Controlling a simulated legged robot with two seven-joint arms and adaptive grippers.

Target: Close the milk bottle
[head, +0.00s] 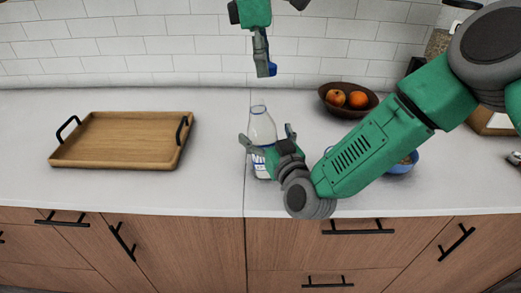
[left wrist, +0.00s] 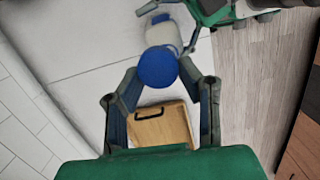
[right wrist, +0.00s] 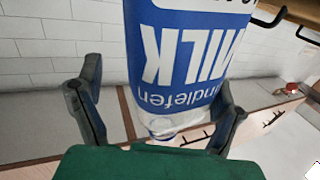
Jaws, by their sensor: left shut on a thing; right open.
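The milk bottle (head: 262,126) stands upright on the counter in the head view, clear with a blue and white label; its top is open. In the right wrist view its label (right wrist: 185,62) fills the space between the fingers of my right gripper (head: 267,138). That gripper is open around the bottle; I cannot tell if either finger touches it. My left gripper (head: 265,70) is above the bottle, shut on the blue cap (left wrist: 158,67). The cap is apart from the bottle; in the head view it is partly hidden by the finger.
A wooden tray (head: 125,116) with black handles lies on the left of the counter. A brown bowl (head: 333,106) with orange fruit stands right of the bottle. A blue bowl (head: 404,165) is partly behind my right arm. The counter between tray and bottle is clear.

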